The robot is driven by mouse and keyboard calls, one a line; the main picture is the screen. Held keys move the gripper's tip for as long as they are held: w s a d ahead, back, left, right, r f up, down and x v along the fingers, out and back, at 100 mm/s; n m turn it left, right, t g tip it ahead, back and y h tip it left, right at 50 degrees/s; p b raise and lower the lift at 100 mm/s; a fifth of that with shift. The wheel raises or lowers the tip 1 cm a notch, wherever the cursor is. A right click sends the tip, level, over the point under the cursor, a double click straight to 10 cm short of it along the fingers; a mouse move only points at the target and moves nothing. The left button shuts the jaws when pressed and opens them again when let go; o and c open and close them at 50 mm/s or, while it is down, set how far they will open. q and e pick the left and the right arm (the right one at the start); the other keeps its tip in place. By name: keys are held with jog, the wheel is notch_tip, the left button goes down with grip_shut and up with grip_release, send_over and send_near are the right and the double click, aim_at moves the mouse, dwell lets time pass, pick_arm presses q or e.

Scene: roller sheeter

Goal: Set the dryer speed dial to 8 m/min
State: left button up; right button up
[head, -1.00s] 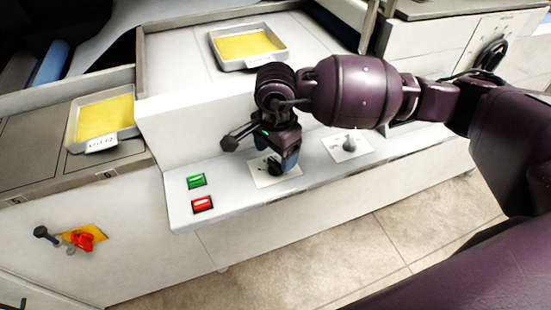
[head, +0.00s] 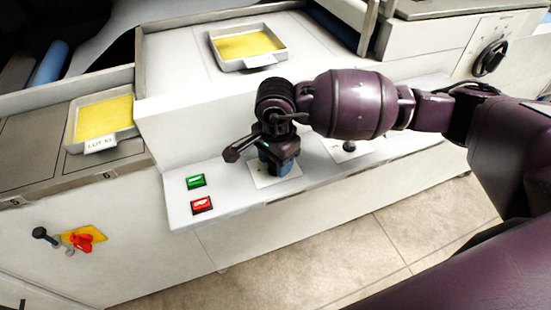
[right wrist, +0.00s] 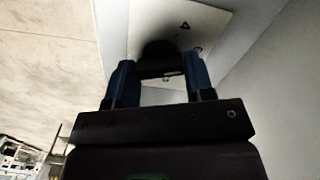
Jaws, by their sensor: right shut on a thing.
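A black dial knob (right wrist: 158,55) on a pale square plate (right wrist: 205,25) shows between the two blue fingers of my right gripper (right wrist: 160,68) in the right wrist view. In the head view, my right gripper (head: 274,163) points down onto this left-hand dial plate (head: 262,181) and hides the knob. The gripper is shut on the knob. A small pointer mark shows on the plate, but no speed figures can be read. A second dial (head: 348,147) sits to the right on its own plate, partly behind my arm. My left gripper is out of view.
A green button (head: 196,181) and a red button (head: 202,205) lie left of the gripped dial. Yellow-filled trays (head: 235,66) (head: 72,135) stand behind and at left. A red switch (head: 82,241) is on the front panel. The floor in front is clear.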

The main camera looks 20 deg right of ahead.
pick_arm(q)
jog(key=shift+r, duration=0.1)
pick_arm(e)
jog(key=m+p, duration=0.1)
jog(key=m, duration=0.2)
jog(key=shift+r, duration=0.1)
jog(key=m+p, duration=0.1)
jog(key=m, duration=0.2)
jog(key=shift+m, duration=0.4)
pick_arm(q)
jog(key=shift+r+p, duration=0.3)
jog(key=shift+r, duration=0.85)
pick_arm(e)
jog(key=shift+m, duration=1)
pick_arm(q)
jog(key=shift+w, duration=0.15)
pick_arm(e)
jog(key=o, duration=0.9)
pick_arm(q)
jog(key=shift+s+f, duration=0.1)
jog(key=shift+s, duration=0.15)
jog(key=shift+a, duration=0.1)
